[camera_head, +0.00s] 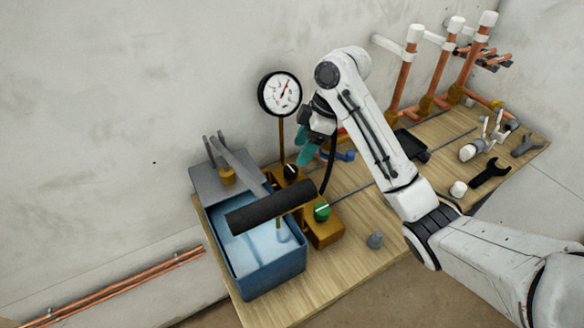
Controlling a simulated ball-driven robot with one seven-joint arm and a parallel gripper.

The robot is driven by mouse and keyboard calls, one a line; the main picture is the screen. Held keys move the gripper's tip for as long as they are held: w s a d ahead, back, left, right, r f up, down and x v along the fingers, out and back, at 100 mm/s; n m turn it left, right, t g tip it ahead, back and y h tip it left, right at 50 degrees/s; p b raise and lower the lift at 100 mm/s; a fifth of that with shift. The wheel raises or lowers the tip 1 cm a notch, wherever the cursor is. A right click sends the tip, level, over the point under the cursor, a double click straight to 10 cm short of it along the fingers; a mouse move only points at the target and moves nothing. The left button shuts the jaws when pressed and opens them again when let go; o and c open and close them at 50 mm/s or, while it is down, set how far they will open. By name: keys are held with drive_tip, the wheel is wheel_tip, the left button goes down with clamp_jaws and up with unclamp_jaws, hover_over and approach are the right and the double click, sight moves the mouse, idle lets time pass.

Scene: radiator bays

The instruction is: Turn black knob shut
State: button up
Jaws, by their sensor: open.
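The black knob (291,171) has a white line on its face and sits on a brass block behind the black pump handle. My gripper (307,161) has teal fingers pointing down, just above and to the right of the black knob. It is open with nothing visible between its fingers. Whether a finger touches the knob cannot be told from this angle. A green knob (321,211), also with a white line, sits on the same brass block (323,235), nearer the front.
A blue water tank (270,276) stands left of the block, with a black-gripped handle (271,207) across it. A pressure gauge (280,93) rises behind. Copper pipes (435,87), a black wrench (490,173) and fittings occupy the bench's right side. The front-middle bench is mostly clear.

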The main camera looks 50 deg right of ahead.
sight(292, 168)
drive_tip(key=b+x, duration=0.2)
drive_tip(key=x, duration=0.5)
drive_tip(key=shift+s+b, duration=0.1)
drive_tip(key=shift+b, duration=0.25)
drive_tip(key=shift+r, duration=0.1)
drive_tip(key=shift+c, duration=0.3)
drive_tip(key=c, duration=1)
